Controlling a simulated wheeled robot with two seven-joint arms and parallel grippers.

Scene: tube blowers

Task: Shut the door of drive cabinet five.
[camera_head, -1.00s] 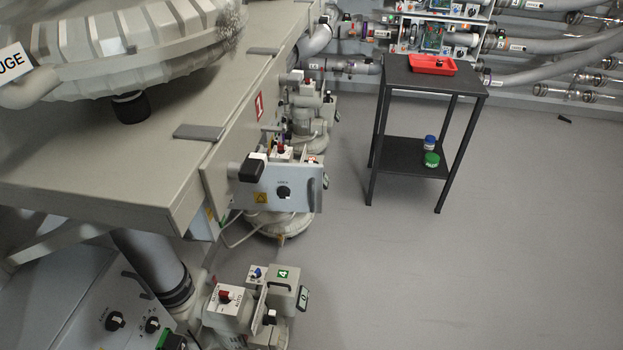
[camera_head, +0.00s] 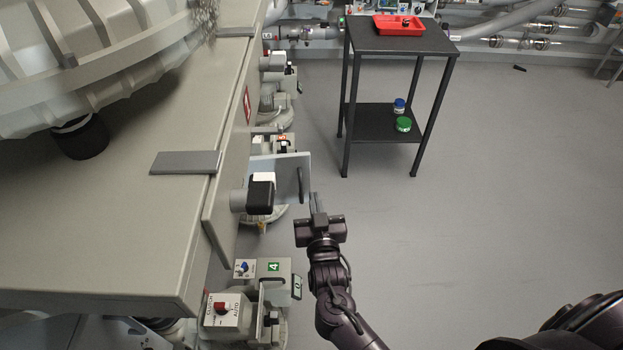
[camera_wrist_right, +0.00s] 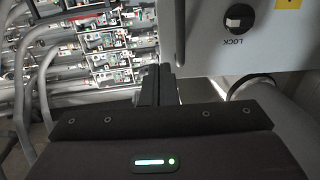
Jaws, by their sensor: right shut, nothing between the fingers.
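An open grey door (camera_head: 282,176) sticks out from under the bench edge, with a dark handle (camera_head: 300,186) near its free edge. In the right wrist view the door panel (camera_wrist_right: 225,55) shows a round black knob (camera_wrist_right: 240,18) labelled LOCK. I cannot read a cabinet number on it. My right gripper (camera_head: 316,203) is shut and empty, just right of the door's free edge. In the right wrist view its fingers (camera_wrist_right: 157,84) are beside the panel's left edge; I cannot tell whether they touch it. My left gripper is not in view.
A unit marked 4 (camera_head: 273,267) with a red switch (camera_head: 221,307) stands nearer me, below the door. The bench (camera_head: 120,230) fills the left. A black table (camera_head: 398,40) with a red tray (camera_head: 399,25) stands behind.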

